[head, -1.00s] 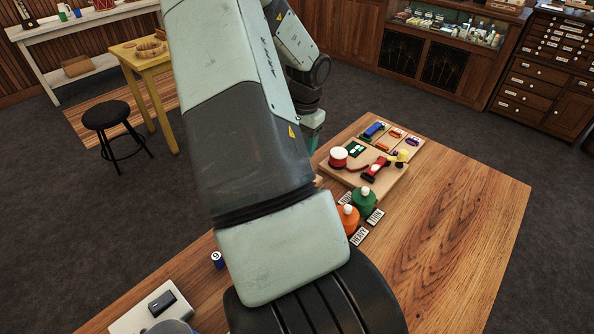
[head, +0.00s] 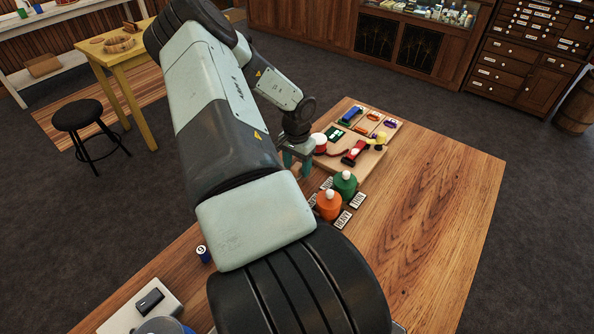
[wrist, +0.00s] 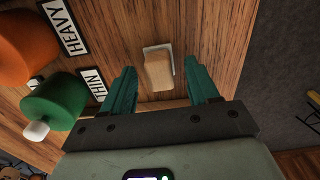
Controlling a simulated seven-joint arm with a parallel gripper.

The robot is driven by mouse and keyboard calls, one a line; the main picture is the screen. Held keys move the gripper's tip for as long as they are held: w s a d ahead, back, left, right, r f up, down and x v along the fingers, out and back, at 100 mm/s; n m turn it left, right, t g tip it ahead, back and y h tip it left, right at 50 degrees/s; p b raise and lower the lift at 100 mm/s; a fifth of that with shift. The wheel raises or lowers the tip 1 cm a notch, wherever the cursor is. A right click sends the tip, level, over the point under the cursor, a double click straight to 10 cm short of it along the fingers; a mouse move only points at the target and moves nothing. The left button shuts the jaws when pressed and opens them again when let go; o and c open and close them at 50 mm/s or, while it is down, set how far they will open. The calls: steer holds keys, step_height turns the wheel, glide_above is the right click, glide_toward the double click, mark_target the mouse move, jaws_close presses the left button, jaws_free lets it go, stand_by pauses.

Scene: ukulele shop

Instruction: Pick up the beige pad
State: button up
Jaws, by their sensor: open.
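The beige pad (wrist: 158,72) is a small block lying on a thin white square (wrist: 165,48) on the wooden table, seen in the wrist view. My gripper (wrist: 160,64) is open, its two teal fingers pointing toward the pad, one on each side in the picture. The fingers look apart from the pad; the exact height gap cannot be told. In the head view my gripper (head: 296,166) is low over the table's far left part, near the board, partly behind my arm.
A wooden board (head: 362,163) holding several coloured items lies beyond. The table's right side is clear.

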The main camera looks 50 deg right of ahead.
mark_target(297, 166)
steer(key=shift+f, duration=0.65)
steer(key=c, duration=1)
step_height(297, 166, up, 10)
steer(key=shift+r, duration=0.1)
